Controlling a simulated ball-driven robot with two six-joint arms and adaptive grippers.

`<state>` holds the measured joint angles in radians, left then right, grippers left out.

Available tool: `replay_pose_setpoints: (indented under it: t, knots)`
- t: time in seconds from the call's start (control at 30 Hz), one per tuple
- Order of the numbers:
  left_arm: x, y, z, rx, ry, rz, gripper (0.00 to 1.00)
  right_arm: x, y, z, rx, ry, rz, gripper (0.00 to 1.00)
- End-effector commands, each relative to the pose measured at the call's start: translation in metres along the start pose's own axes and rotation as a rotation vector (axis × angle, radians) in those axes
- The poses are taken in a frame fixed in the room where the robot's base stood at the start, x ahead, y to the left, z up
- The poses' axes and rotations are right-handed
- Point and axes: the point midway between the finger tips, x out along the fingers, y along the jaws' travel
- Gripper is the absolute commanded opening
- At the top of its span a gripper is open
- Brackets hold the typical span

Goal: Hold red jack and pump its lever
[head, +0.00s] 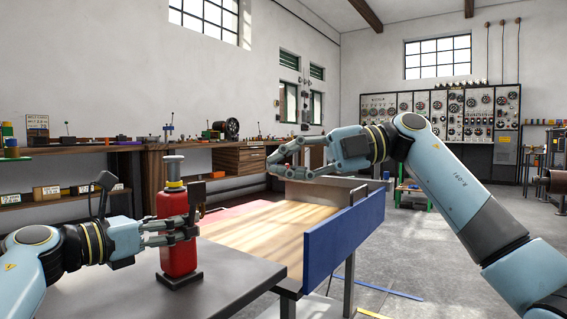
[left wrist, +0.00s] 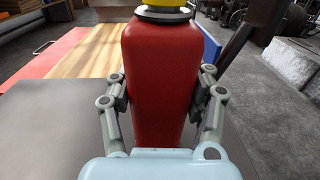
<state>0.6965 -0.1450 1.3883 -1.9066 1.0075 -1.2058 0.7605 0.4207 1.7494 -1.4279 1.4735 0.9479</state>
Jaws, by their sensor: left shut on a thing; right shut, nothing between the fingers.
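The red jack (head: 179,258) stands upright on its dark base plate (head: 179,278) on the grey table, with a yellow collar and grey top. My left gripper (head: 188,229) is shut around its body. In the left wrist view the fingers press both sides of the red body (left wrist: 160,85). A dark lever (left wrist: 251,42) rises at the jack's right there; in the head view its dark upper end (head: 197,192) shows beside the jack's top. My right gripper (head: 271,164) is shut and empty, up and to the right of the jack, apart from the lever.
The grey table (head: 235,272) is clear around the jack. Beyond it is a wooden surface (head: 275,225) with a red area and a blue side panel (head: 345,235). A workbench with tools lines the back wall. Open floor lies to the right.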

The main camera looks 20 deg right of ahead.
Motion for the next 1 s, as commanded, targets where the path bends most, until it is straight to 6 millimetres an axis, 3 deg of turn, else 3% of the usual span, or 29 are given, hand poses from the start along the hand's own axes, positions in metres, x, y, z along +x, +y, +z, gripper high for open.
replay_pose_setpoints:
  t: [0.23, 0.27, 0.47, 0.77, 0.87, 1.0]
  knots:
    - [0.000, 0.000, 0.000, -0.001, 0.000, 0.000, 0.00, 0.000, 0.000, 0.000, 0.000, 0.000, 0.000, 0.00]
    - [0.000, 0.000, 0.000, -0.001, 0.000, 0.000, 0.54, 0.000, 0.000, 0.000, 0.000, 0.000, 0.000, 0.00]
    - [0.000, 0.000, 0.000, 0.000, 0.000, 0.000, 0.80, 0.000, 0.000, 0.000, 0.000, 0.000, 0.000, 0.00]
    - [-0.002, 0.000, 0.000, 0.000, 0.000, 0.000, 0.80, 0.000, 0.000, 0.000, 0.000, 0.000, 0.000, 0.00]
    - [-0.011, 0.001, -0.001, 0.000, 0.001, 0.001, 0.80, 0.000, 0.000, 0.000, 0.000, 0.000, 0.000, 0.00]
    - [-0.038, 0.001, -0.002, 0.003, 0.003, 0.003, 0.80, 0.000, 0.000, 0.000, 0.000, 0.000, 0.000, 0.00]
